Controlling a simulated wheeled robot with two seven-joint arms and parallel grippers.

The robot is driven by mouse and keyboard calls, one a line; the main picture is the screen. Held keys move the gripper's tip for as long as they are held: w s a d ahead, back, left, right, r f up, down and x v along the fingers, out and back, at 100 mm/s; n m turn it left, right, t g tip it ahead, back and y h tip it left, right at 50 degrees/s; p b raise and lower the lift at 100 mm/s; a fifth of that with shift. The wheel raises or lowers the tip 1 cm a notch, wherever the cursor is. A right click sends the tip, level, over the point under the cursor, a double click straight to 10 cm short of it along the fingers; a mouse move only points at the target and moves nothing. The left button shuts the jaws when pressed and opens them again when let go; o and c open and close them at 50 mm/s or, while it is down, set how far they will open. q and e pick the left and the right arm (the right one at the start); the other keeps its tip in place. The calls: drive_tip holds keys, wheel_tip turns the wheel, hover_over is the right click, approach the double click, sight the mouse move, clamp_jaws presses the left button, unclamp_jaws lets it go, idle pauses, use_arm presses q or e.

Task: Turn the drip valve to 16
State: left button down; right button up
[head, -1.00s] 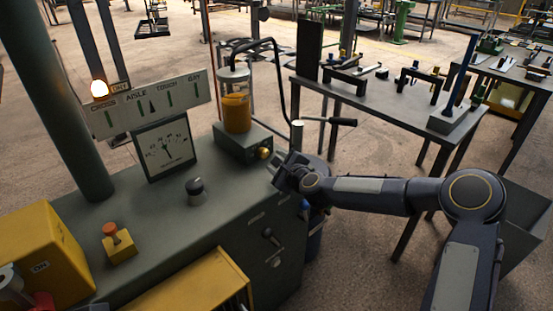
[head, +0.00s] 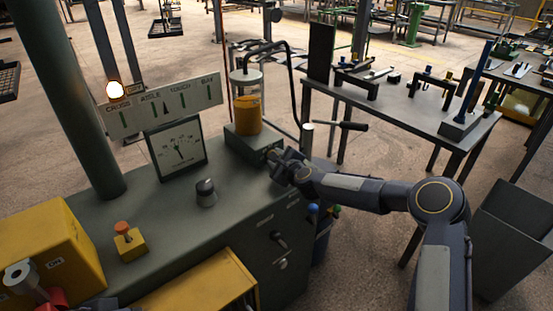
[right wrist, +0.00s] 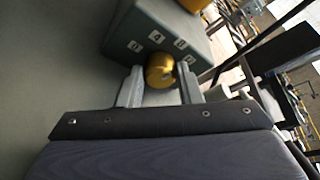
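The drip valve is a round brass knob (right wrist: 160,70) on the front of a grey-green box (head: 246,143) under a glass oiler with amber liquid (head: 247,108). In the right wrist view, small number plates (right wrist: 156,37) arc around the knob; they are too small to read surely, and I cannot tell the knob's setting. My right gripper (right wrist: 161,84) has one finger on each side of the knob, with narrow gaps that look open. In the head view the right gripper (head: 277,160) is at the box front and hides most of the knob.
A dial gauge (head: 178,150), a black knob (head: 206,192) and an orange button on a yellow block (head: 128,241) are on the bench (head: 170,215). A lit lamp (head: 115,90) is above the label board. A tool table (head: 400,105) stands right. A black-gripped lever (head: 350,126) is near my right arm.

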drive_tip(key=shift+c, duration=1.1)
drive_tip(key=shift+m, duration=0.3)
drive_tip(key=shift+d+r+m+g+y, duration=0.15)
drive_tip(key=shift+m+g+y, duration=0.25)
drive_tip(key=shift+m, duration=0.3)
drive_tip(key=shift+w+m+g+y+p, duration=0.1)
drive_tip(key=shift+m+g+y+p, duration=0.25)
drive_tip(key=shift+m, duration=0.35)
drive_tip(key=shift+d+m+g+y+p, duration=0.1)
drive_tip(key=shift+m+g+y+p, duration=0.3)
drive_tip(key=shift+m+p, duration=0.35)
